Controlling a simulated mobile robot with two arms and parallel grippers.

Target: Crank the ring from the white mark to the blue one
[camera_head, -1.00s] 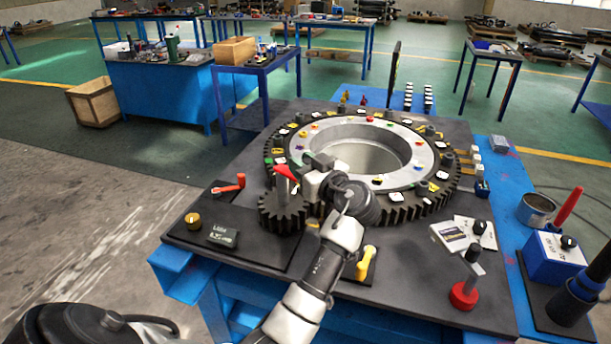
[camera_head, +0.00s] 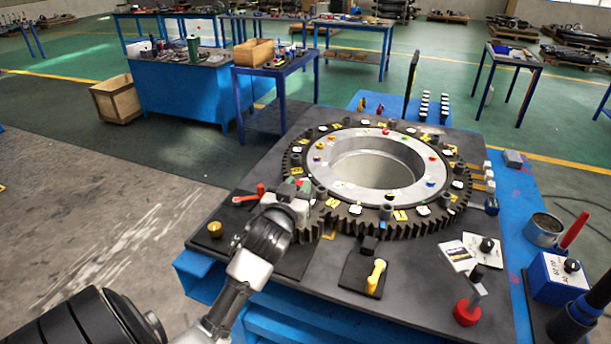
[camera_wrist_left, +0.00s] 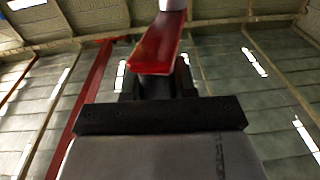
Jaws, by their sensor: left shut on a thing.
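The big dark toothed ring (camera_head: 452,205) lies flat on the bench plate, with small coloured and pale marks around its top. I cannot tell the white and blue marks apart with certainty. A small toothed gear (camera_head: 305,230) sits at its near left edge, mostly hidden by my left gripper. My left gripper (camera_head: 296,190) is shut at the crank above that gear. The crank's red arm (camera_wrist_left: 157,45) and a dark post below it show in the left wrist view, just beyond the dark jaw part (camera_wrist_left: 160,117).
A red lever (camera_head: 260,190) and a yellow knob (camera_head: 214,229) stand left of the gear. A blue box (camera_head: 555,275) and a metal cup (camera_head: 544,228) are at the right.

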